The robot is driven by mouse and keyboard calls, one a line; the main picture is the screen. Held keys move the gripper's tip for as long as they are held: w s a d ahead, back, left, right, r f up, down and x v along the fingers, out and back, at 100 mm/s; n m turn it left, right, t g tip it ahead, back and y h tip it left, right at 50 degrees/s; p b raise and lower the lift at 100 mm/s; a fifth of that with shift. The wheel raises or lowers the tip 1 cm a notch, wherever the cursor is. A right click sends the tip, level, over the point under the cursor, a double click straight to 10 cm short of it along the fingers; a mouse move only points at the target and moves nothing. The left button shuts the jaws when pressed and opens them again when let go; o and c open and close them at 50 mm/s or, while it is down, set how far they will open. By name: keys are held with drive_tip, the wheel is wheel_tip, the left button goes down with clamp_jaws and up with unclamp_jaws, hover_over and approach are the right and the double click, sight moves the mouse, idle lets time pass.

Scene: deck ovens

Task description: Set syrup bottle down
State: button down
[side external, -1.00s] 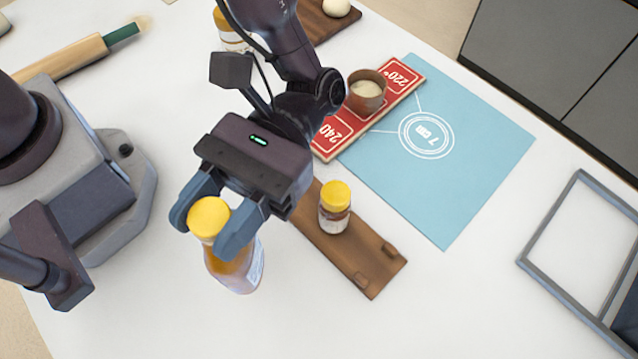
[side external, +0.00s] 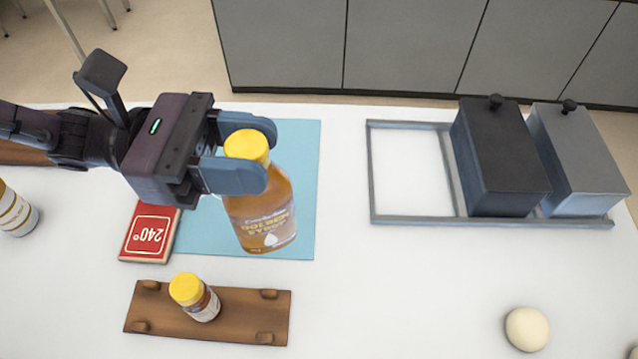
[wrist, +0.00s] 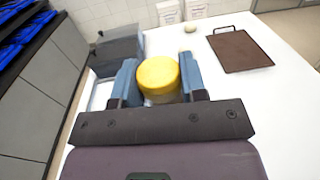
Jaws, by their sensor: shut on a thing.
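The syrup bottle (side external: 262,212) has a yellow cap, amber contents and a golden syrup label. My gripper (side external: 256,160) is shut on it near the cap and holds it nearly upright, slightly tilted. In the side view it shows in front of the blue mat (side external: 300,165); I cannot tell how far its base is above the table. In the wrist view the yellow cap (wrist: 158,76) sits between my two blue fingers, and the bottle's body is hidden below it.
A wooden board (side external: 240,312) carries a small yellow-capped jar (side external: 195,296). A red 240° block (side external: 150,232) lies by the mat. A grey frame (side external: 372,180) holds two lidded tins (side external: 500,165) (side external: 578,160). A dough ball (side external: 527,329) is at front right. White table between is clear.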

drive_tip(key=w+d+f, duration=0.5)
drive_tip(key=d+f, duration=0.1)
drive_tip(key=f, duration=0.4)
drive_tip(key=shift+w+d+f, duration=0.15)
drive_tip(key=shift+d, duration=0.15)
drive_tip(key=shift+f, duration=0.55)
drive_tip(key=c, duration=0.7)
unclamp_jaws()
drive_tip(key=a, duration=0.8)
drive_tip(key=w+a+r, duration=0.1)
drive_tip(key=a, duration=0.3)
